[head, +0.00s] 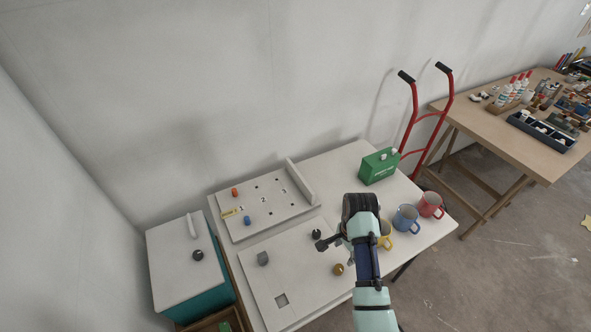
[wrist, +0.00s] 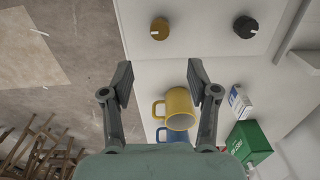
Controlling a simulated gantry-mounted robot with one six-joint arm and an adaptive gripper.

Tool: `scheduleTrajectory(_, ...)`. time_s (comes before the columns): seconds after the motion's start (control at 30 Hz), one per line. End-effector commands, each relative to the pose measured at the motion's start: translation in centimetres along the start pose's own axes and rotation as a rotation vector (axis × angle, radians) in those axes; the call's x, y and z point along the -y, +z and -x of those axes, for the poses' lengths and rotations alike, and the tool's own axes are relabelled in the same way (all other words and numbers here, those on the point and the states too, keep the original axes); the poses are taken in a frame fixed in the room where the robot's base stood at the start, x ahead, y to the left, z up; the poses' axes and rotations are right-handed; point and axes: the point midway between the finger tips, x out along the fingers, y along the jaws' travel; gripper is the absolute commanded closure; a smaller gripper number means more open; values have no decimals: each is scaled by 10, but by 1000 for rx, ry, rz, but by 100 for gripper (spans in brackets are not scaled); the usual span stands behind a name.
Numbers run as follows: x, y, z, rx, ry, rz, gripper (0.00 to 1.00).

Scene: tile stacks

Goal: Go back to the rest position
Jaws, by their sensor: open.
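My gripper (wrist: 160,82) is open and empty in the wrist view, with its two fingers spread apart above the table. A yellow mug (wrist: 180,106) shows between and below the fingers, apart from them. In the head view my gripper (head: 324,243) is over the right part of the white table (head: 345,165), and my arm partly hides the yellow mug (head: 386,234). A blue mug (head: 405,219) and a red mug (head: 430,205) stand to the right of it.
A white board with numbers (head: 270,222) and a panel with knobs (head: 300,270) lie on the table. A green box (head: 379,167) stands at the back right. A red hand truck (head: 425,115) leans behind it. A wooden workbench (head: 500,130) is at the far right.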

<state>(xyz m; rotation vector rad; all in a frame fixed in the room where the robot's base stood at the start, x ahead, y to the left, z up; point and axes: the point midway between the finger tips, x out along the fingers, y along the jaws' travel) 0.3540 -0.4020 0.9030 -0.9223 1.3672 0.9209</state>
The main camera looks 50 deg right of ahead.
Motion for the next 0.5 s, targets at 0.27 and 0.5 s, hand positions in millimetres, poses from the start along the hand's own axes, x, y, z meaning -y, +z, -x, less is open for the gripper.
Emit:
scheduleTrajectory(0.27, 2, 4, 3, -4, -8, 16, 40)
scheduleTrajectory(0.5, 48, 124, 82, -148, -276, 544, 40)
